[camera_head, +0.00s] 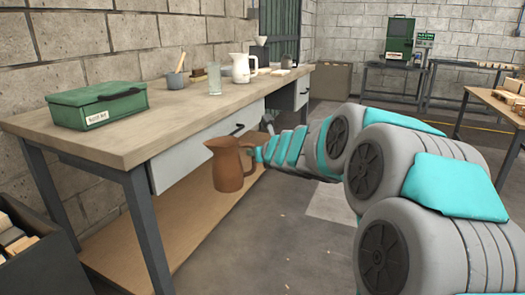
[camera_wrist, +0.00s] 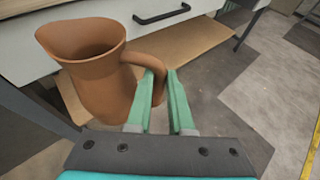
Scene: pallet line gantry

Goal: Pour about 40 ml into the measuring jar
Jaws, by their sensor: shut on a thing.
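A brown clay-like jug (camera_head: 228,167) with a spout and a side handle is held in the air in front of the workbench, roughly upright. My gripper (camera_head: 256,154) is shut on its handle. In the wrist view the jug (camera_wrist: 95,70) stands left of the green fingers (camera_wrist: 162,88), which close on the handle; its inside is too dark to show any liquid. A clear, glass-like vessel (camera_head: 214,78), which may be the measuring jar, stands on the bench top, apart from the jug. I cannot make out its markings or contents.
The wooden workbench (camera_head: 160,132) carries a green box (camera_head: 97,105), a mortar-like cup (camera_head: 178,81) and a white pitcher (camera_head: 240,68). A drawer front with a black handle (camera_wrist: 162,14) is close behind the jug. Open floor lies to the right.

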